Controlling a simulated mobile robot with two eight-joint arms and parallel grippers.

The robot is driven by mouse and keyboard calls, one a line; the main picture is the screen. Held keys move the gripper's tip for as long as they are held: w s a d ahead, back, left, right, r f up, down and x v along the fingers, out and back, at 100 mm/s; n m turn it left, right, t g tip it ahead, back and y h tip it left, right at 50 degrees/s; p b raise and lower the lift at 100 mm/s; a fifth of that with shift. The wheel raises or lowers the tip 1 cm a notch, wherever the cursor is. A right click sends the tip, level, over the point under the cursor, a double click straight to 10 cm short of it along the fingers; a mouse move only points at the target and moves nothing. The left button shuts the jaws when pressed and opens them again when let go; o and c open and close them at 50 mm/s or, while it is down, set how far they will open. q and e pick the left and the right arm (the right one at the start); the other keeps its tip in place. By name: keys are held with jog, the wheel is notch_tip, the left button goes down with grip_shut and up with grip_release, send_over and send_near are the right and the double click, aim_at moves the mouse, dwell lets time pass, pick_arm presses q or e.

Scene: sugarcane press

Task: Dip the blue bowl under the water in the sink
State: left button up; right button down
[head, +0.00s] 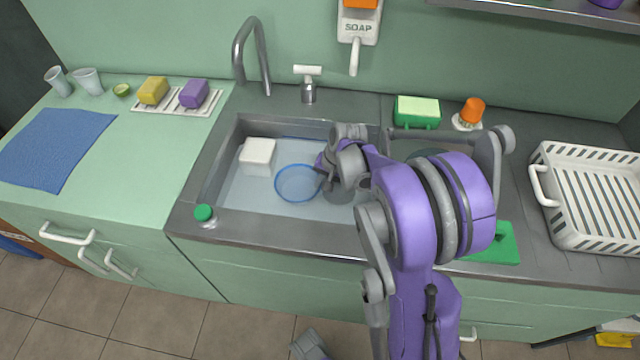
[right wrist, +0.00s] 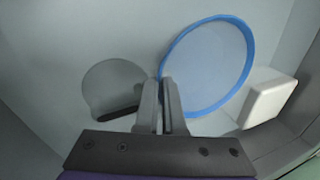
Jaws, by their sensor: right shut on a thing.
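The blue bowl (head: 297,183) is in the left basin of the sink (head: 225,205), which holds pale water. Only its round blue rim and a translucent inside show clearly, so its depth relative to the water surface is hard to tell. My right gripper (head: 326,171) reaches into the basin from the right. In the right wrist view the gripper (right wrist: 165,105) is shut on the rim of the bowl (right wrist: 215,65). My left gripper is not visible in the head view.
A white block (head: 257,151) is in the basin's back left corner. A faucet (head: 250,50) stands behind it. A green-capped bottle (head: 205,214) is at the front left rim. A white dish rack (head: 590,195) stands at the right.

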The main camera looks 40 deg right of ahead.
jog(key=shift+w+d, duration=0.25)
jog(key=shift+d, duration=0.05)
jog(key=shift+r+p, duration=3.2)
jog(key=shift+r, duration=1.4)
notch_tip(320, 180, up, 8)
jog(key=p, duration=0.5)
jog(key=shift+r+p, duration=0.2)
jog(key=shift+p, duration=0.2)
